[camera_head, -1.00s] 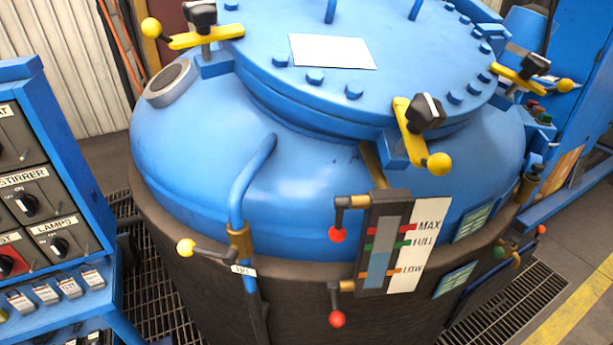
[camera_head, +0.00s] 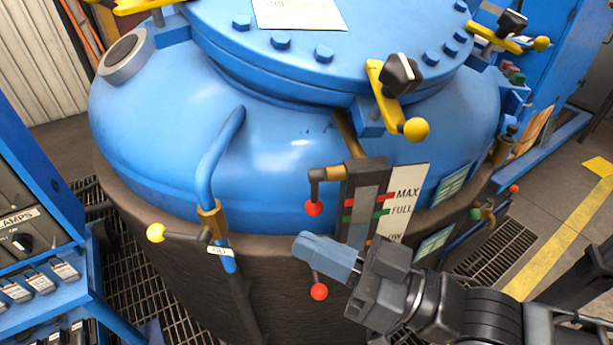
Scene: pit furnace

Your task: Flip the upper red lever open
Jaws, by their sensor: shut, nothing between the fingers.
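The upper red lever (camera_head: 314,208) is a dark crank ending in a red ball. It sits at the top left of the level gauge (camera_head: 364,200), and its ball hangs straight down. The lower red lever (camera_head: 319,291) also hangs down, its upper part hidden behind my gripper. My gripper (camera_head: 300,245) has blue fingers, shut and empty, pointing left. In the picture it is between the two red balls, below the upper one and across the lower part of the gauge. I cannot tell its distance from the gauge.
The blue furnace vessel (camera_head: 280,160) fills the middle. A yellow-knobbed lever (camera_head: 156,233) on a blue pipe stands to the left, and a yellow lid clamp (camera_head: 415,129) is above the gauge. A control panel (camera_head: 30,230) is at the left edge. Floor is open at the right.

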